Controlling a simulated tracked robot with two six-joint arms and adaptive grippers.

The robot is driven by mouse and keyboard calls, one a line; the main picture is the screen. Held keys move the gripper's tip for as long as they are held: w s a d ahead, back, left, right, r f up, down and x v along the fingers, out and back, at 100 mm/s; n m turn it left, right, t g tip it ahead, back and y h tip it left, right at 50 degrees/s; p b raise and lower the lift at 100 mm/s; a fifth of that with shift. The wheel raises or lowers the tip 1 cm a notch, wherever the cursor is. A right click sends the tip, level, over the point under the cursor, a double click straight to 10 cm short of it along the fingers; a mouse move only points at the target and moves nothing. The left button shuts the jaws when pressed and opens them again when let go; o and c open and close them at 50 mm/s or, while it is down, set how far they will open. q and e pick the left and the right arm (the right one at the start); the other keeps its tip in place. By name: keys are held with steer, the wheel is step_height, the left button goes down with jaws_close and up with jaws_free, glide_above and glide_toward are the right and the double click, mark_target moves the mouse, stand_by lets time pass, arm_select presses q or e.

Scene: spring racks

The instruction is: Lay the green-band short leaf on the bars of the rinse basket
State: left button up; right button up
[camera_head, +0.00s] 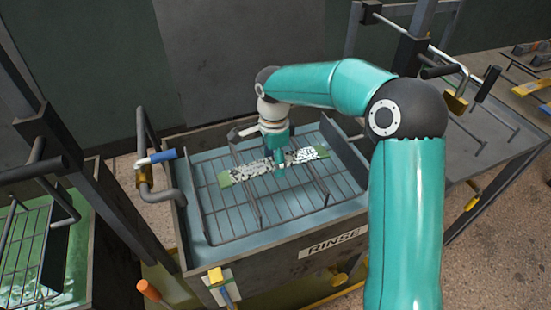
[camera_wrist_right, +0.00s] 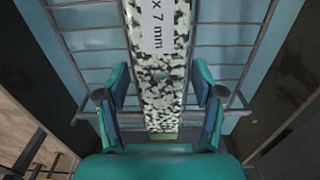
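The green-band short leaf (camera_head: 250,170) is a black-and-white speckled strip with green ends. It lies across the rinse basket (camera_head: 222,215), seemingly on its bars, though exact contact is hard to tell. The leaf also shows in the right wrist view (camera_wrist_right: 162,95), with a white label ending in "7 mm" and a green band at the near end. My right gripper (camera_head: 277,160) is over the leaf's middle, pointing down. In the wrist view its fingers (camera_wrist_right: 160,95) stand on both sides of the leaf with gaps, so it is open. My left gripper is not in view.
The basket sits in the tank marked RINSE (camera_head: 335,243), with raised rails and handles around it. Another tank (camera_head: 85,262) with green liquid and a rack stands at left. A grey table (camera_head: 480,150) with bars and yellow clamps is at right. Dark posts rise at both sides.

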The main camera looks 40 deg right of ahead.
steer(key=shift+r, duration=0.1)
steer(key=shift+r+p, duration=0.4)
steer(key=shift+r, duration=0.15)
step_height(320, 180, up, 12)
steer(key=shift+f, duration=0.25)
stand_by(0.4)
